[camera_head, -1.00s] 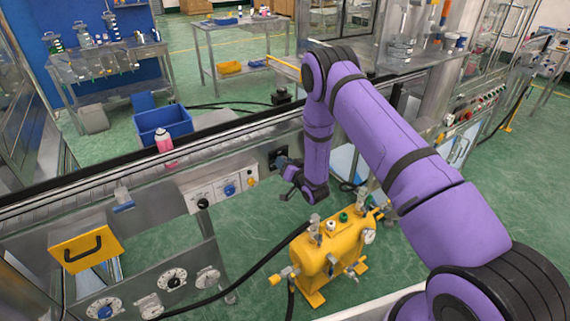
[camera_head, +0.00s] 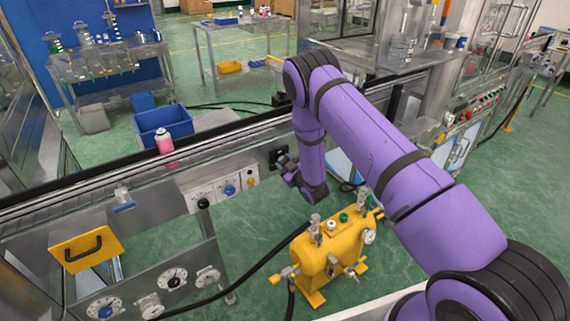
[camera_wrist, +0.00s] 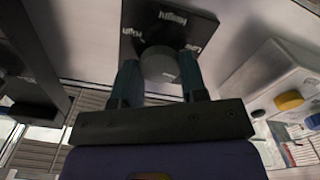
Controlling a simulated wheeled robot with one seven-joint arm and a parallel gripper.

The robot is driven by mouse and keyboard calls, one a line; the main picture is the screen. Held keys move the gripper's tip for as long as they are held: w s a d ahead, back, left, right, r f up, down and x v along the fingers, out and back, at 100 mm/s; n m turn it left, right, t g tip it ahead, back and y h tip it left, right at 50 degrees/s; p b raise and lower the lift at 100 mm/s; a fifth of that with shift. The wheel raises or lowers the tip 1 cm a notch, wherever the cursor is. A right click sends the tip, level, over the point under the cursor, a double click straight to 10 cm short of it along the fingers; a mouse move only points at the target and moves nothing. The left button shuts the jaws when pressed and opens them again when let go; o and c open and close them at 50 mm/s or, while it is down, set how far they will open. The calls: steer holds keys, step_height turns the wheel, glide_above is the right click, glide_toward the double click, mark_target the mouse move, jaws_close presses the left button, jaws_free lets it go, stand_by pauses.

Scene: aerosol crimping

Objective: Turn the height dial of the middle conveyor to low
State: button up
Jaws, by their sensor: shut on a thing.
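The height dial (camera_wrist: 158,64) is a grey round knob on a black plate (camera_wrist: 165,22) in the wrist view. The plate is lettered "Height", with "High" on the left of the picture and "Low" on the right. My gripper (camera_wrist: 158,78) has one finger on each side of the knob and is shut on it. I cannot tell which way the dial points. In the head view the black plate (camera_head: 279,155) is on the conveyor's front panel, with my gripper (camera_head: 285,162) against it and the knob hidden.
A white panel with a blue knob (camera_head: 229,190) is left of the plate; a similar panel with a yellow and a blue knob (camera_wrist: 290,101) shows in the wrist view. A pink-and-white can (camera_head: 164,141) stands at the conveyor. A yellow tank (camera_head: 333,250) with fittings stands below my arm.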

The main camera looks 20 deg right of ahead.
steer(key=n, duration=0.4)
steer(key=shift+f+n, duration=0.1)
steer(key=shift+n, duration=2)
steer(key=o, duration=0.9)
steer(key=v, duration=1.1)
